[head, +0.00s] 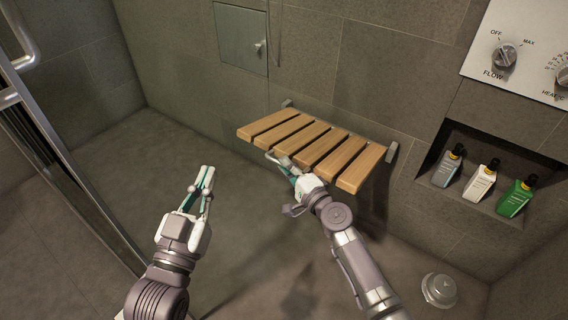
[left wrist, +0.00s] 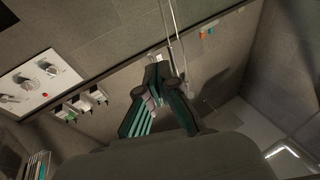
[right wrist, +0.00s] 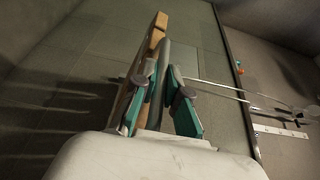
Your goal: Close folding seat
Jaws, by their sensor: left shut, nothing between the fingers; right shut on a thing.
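The folding seat (head: 317,143) has several wooden slats and is mounted on the tiled wall. It stands folded down, roughly level. My right gripper (head: 281,165) is at its front left edge, below the slats. In the right wrist view my right gripper (right wrist: 166,75) has its fingers around a grey bar beside a wooden slat (right wrist: 150,42) of the seat. My left gripper (head: 204,172) is shut and empty, pointing up, to the left of the seat and apart from it. Its closed fingers also show in the left wrist view (left wrist: 158,62).
A wall niche at the right holds a grey bottle (head: 447,168), a white bottle (head: 481,182) and a green bottle (head: 515,199). A control panel (head: 520,50) is above it. A glass door (head: 60,150) stands at the left. The floor (head: 190,120) left of the seat is clear.

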